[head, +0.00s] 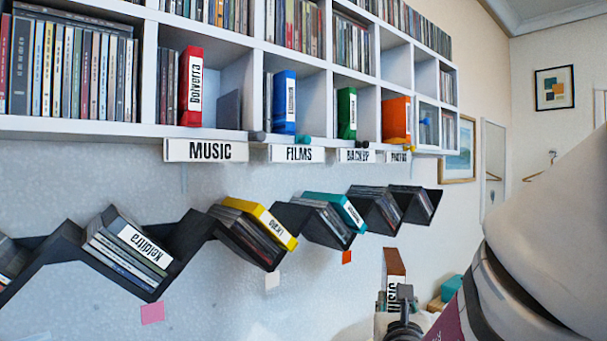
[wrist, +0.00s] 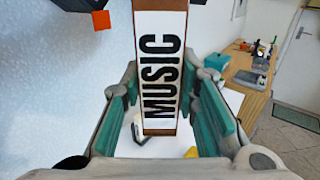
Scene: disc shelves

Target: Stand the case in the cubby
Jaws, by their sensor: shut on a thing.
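The case (wrist: 160,65) is brown with a white label reading MUSIC, and it stands upright between the fingers of my gripper (wrist: 162,95) in the wrist view. My gripper is shut on it. In the head view the case (head: 394,262) shows at the lower right above my gripper (head: 403,305), below the wall shelves and partly hidden by the fingers. The white cubby shelf (head: 205,134) runs along the top. The cubby above the MUSIC sign (head: 206,150) holds dark cases, a red case (head: 191,86) and a grey panel (head: 228,110), with some open room at its right.
Cubbies farther right hold a blue case (head: 284,102), a green case (head: 347,113) and an orange case (head: 396,120). A black zigzag shelf (head: 190,232) with tilted cases runs below. A wooden desk (wrist: 247,72) shows right in the wrist view.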

